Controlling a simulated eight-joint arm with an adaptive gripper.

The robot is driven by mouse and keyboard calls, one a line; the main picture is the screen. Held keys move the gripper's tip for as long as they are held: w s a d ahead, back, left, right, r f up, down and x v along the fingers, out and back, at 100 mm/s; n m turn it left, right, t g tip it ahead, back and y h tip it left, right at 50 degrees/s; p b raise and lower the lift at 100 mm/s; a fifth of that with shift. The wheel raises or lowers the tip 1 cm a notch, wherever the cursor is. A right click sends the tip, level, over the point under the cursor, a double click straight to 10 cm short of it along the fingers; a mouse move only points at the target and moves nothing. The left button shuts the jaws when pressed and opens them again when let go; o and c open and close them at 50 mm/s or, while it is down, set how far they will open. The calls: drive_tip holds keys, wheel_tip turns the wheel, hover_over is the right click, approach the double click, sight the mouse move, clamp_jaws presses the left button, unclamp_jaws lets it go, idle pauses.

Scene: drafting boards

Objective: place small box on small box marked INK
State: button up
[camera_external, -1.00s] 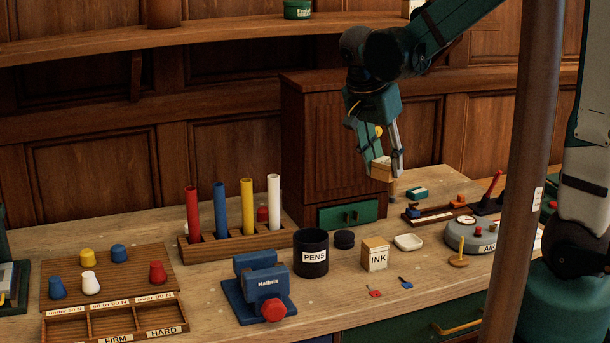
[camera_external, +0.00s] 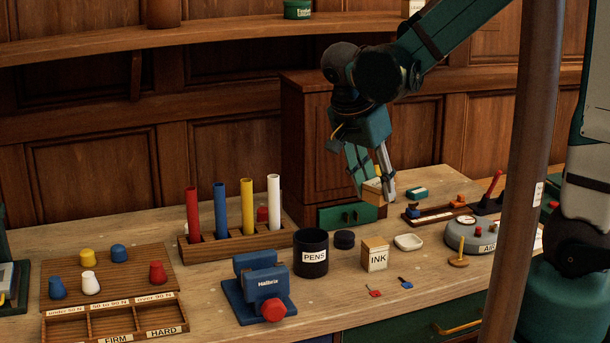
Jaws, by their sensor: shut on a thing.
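My gripper (camera_external: 374,190) is shut on a small box (camera_external: 372,191), which has a pale side and a light wooden top. It holds the box in the air, a little tilted, above the back of the table. The small box marked INK (camera_external: 375,257) stands upright on the table, below and in front of my gripper. It has a white labelled face and a tan top. The held box is clearly apart from it. The gripper's finger hides part of the held box.
A black PENS cup (camera_external: 311,254) stands left of the INK box, with a black round lid (camera_external: 344,239) between them at the back. A white dish (camera_external: 408,242) is close on the right. Small red (camera_external: 374,292) and blue (camera_external: 406,283) pieces lie in front. Upright coloured tubes (camera_external: 220,211) stand farther left.

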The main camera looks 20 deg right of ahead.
drive_tip(key=shift+f, duration=0.15)
drive_tip(key=shift+f+b, duration=0.4)
drive_tip(key=shift+f, duration=2.4)
drive_tip(key=shift+f, duration=0.1)
drive_tip(key=shift+f+b, duration=0.3)
drive_tip(key=shift+f, duration=1.7)
drive_tip(key=shift+f, duration=0.15)
drive_tip(key=o, duration=0.9)
drive_tip(key=shift+r, duration=0.2)
drive_tip(key=p+v, duration=0.1)
drive_tip(key=v, duration=1.1)
